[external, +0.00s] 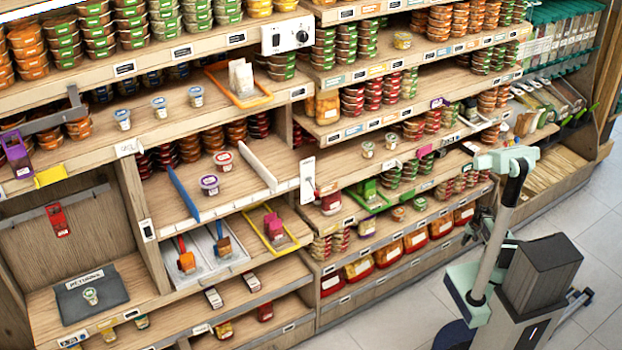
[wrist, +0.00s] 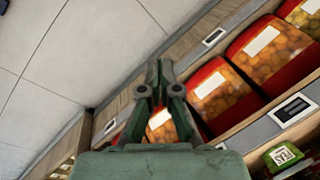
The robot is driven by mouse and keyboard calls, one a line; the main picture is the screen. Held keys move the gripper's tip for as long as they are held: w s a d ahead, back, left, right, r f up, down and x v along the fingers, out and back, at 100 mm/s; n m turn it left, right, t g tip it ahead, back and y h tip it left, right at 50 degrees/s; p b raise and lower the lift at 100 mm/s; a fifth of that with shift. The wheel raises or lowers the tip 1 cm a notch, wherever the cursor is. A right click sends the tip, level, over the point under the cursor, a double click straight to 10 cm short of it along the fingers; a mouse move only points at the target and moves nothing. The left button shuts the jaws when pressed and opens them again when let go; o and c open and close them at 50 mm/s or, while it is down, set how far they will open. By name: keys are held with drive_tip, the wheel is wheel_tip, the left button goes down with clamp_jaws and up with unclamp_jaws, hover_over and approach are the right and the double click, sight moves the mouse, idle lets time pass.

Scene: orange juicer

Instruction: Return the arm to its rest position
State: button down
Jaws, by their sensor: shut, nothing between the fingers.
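My gripper (wrist: 159,72) is in the middle of the wrist view, with its two dark green fingers brought together and nothing between them. It points past the front edge of a low shelf, with floor on the left and red packs on the right. In the external view my arm (external: 490,245) stands at the right, in front of the shelving. Its upper part is bent over at the top, and the gripper end is small and partly hidden by the arm there.
Red packs with orange contents (wrist: 218,96) stand on the low shelf close beside the gripper. Tall wooden shelves with jars and tubs fill the left and middle. A dark return mat (external: 91,296) lies at the lower left. Pale tiled floor (external: 400,318) is open in front.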

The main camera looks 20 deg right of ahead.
drive_tip(key=s+a+f+n+g+h+p, duration=0.1)
drive_tip(key=s+a, duration=0.3)
drive_tip(key=s, duration=0.5)
drive_tip(key=s+a+f+n+g+h+p, duration=0.1)
drive_tip(key=s+a+f+g, duration=0.3)
drive_tip(key=s, duration=0.6)
drive_tip(key=s+a+f+n+g+p, duration=0.2)
drive_tip(key=s+a, duration=0.3)
drive_tip(key=s, duration=0.5)
drive_tip(key=shift+s+a+f+h, duration=0.2)
drive_tip(key=shift+f+h, duration=0.2)
drive_tip(key=shift+f, duration=0.3)
